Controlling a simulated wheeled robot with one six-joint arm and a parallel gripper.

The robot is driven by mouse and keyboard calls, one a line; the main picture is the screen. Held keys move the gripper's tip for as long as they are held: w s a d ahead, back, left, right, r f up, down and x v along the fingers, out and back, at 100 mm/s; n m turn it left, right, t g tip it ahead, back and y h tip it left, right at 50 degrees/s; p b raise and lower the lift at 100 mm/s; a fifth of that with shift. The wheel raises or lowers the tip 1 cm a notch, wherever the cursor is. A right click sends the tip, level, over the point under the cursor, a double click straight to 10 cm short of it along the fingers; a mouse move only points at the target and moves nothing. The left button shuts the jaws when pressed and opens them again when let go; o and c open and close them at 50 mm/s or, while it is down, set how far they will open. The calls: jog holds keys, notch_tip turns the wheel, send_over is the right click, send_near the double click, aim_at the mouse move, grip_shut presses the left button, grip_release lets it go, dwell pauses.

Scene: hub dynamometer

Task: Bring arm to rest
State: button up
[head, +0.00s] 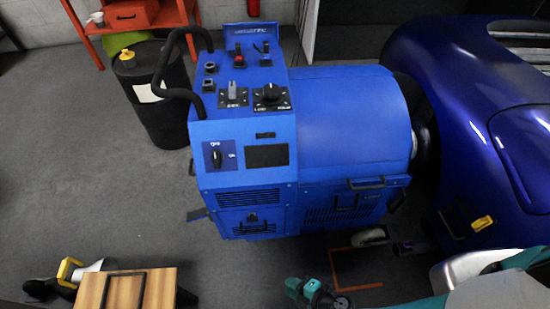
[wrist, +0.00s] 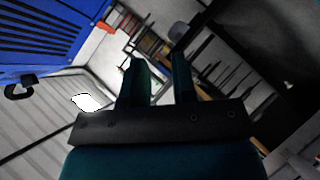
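The blue hub dynamometer (head: 340,115) stands on the grey floor in the middle of the head view. Its sloped panel carries a knob (head: 216,155), a dark screen (head: 267,155) and several switches. In the wrist view my gripper (wrist: 159,64) has its two teal fingers apart, with nothing seen between them. The gripper points away from the dynamometer's blue side (wrist: 45,35), which fills the upper left there. Teal parts of my arm show along the bottom of the head view, apart from the machine's panel. Contact elsewhere cannot be judged.
A dark blue car (head: 455,85) stands close against the dynamometer's right side. A black drum (head: 158,105) stands at its left, and an orange bench (head: 130,15) behind. A wooden-topped piece (head: 125,290) sits at lower left.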

jog(key=w+a+r+m+t+h, duration=0.3)
jog(key=w+a+r+m+h, duration=0.45)
jog(key=w+a+r, duration=0.8)
jog(key=w+r+m+g+h, duration=0.15)
jog(key=w+r+m, duration=0.25)
jog(key=r, duration=0.7)
jog(key=w+r+m+g, duration=0.2)
jog(key=w+r+m, duration=0.25)
jog(key=r, duration=0.55)
jog(key=s+d+r+g, duration=0.1)
jog(key=d+r, duration=0.4)
jog(key=r, duration=0.3)
jog(key=s+d+r+m+g+y, duration=0.1)
jog(key=s+d+r, duration=0.1)
jog(key=d+r, duration=0.35)
jog(key=s+d+r+g, duration=0.1)
jog(key=d+r+g, duration=0.15)
jog(key=r, duration=0.65)
jog(key=s+d+r, duration=0.5)
jog(key=s+d, duration=0.1)
jog(key=s, duration=0.2)
jog(key=s+d+r+g+y, duration=0.1)
jog(key=s+d+r, duration=0.4)
jog(key=s, duration=0.4)
jog(key=shift+d+r+n+y, duration=0.25)
jog(key=shift+d+n+y, duration=0.05)
jog(key=shift+d, duration=0.05)
